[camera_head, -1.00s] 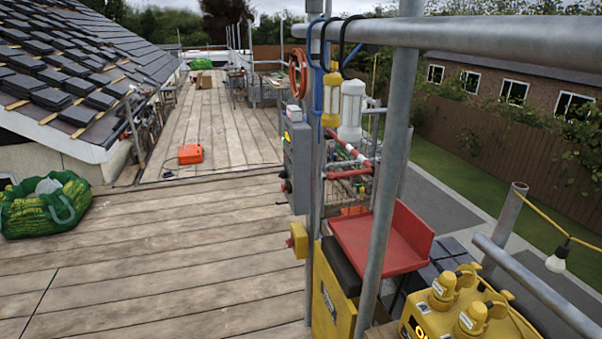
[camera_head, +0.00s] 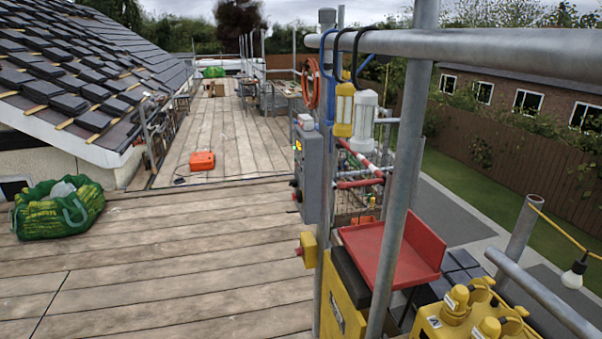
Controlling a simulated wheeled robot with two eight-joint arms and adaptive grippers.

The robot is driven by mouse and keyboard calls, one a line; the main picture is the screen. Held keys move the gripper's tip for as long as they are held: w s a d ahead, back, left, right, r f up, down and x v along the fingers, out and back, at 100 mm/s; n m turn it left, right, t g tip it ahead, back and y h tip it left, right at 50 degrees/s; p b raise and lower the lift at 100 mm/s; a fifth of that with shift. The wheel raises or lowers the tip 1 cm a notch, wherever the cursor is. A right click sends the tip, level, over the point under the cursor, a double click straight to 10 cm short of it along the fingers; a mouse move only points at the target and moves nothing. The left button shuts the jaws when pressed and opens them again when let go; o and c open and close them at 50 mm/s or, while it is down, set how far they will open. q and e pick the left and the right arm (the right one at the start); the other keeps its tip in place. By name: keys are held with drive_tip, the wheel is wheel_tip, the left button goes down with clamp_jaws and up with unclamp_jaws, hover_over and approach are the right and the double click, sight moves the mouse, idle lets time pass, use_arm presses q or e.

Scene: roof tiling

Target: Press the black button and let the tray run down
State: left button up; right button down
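A grey control box (camera_head: 313,172) is fixed to a scaffold pole at the middle of the view. Small knobs stick out of its left side, one of them red (camera_head: 298,196); a darker one (camera_head: 293,183) sits just above it, too small to tell clearly whether it is the black button. A red tray (camera_head: 385,252) with a raised right side stands behind the front scaffold pole, to the right of the yellow cabinet. The pole hides part of it. Neither of my grippers is in view.
A yellow switch box (camera_head: 307,249) and a yellow cabinet (camera_head: 342,300) stand below the control box. Scaffold poles (camera_head: 404,170) and a rail cross the right side. A green bag (camera_head: 57,207) and an orange case (camera_head: 201,160) lie on the planks (camera_head: 170,250), otherwise mostly clear.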

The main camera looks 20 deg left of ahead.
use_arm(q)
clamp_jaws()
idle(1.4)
